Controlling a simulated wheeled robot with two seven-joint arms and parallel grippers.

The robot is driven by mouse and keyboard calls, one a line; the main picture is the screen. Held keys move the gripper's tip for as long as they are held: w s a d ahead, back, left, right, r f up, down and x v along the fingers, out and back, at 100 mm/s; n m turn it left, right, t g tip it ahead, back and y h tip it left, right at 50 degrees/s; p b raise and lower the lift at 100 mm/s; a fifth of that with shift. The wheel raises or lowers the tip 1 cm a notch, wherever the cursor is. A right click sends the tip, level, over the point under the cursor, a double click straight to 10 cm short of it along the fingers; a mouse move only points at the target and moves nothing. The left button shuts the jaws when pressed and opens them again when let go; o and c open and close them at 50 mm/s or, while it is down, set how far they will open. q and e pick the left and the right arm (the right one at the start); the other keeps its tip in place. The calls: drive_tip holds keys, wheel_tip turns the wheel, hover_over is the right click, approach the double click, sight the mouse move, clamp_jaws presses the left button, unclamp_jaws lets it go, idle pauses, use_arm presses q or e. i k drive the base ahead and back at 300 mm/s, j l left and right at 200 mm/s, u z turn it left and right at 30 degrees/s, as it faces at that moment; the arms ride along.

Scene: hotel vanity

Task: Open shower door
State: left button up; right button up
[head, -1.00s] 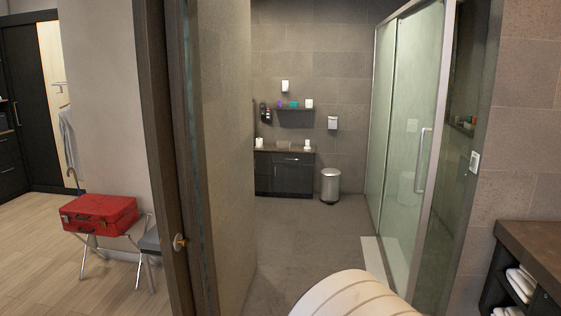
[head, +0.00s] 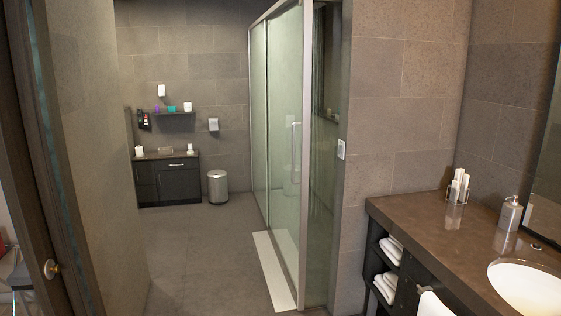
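The shower door (head: 286,140) is a framed glass panel right of the middle of the head view, seen at a steep angle. It appears shut. Its vertical metal handle (head: 294,152) is on the glass near the metal edge post. A white sill (head: 273,271) runs along the floor below the glass. Neither of my grippers is in view.
A brown vanity counter (head: 440,228) with a sink (head: 528,288), soap dispenser (head: 508,213) and towels below stands at the right. A wall and door edge (head: 42,165) bound the left. Grey floor (head: 205,255) between is clear. A bin (head: 218,188) and dark cabinet (head: 168,182) stand at the back.

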sight(285, 29)
drive_tip(key=i+u, duration=0.15)
drive_tip(key=i, duration=1.4)
drive_tip(key=i+j+z, duration=0.1)
drive_tip(key=i, duration=0.6)
drive_tip(key=i+j, duration=0.1)
drive_tip(key=i, duration=0.55)
drive_tip(key=z, duration=0.05)
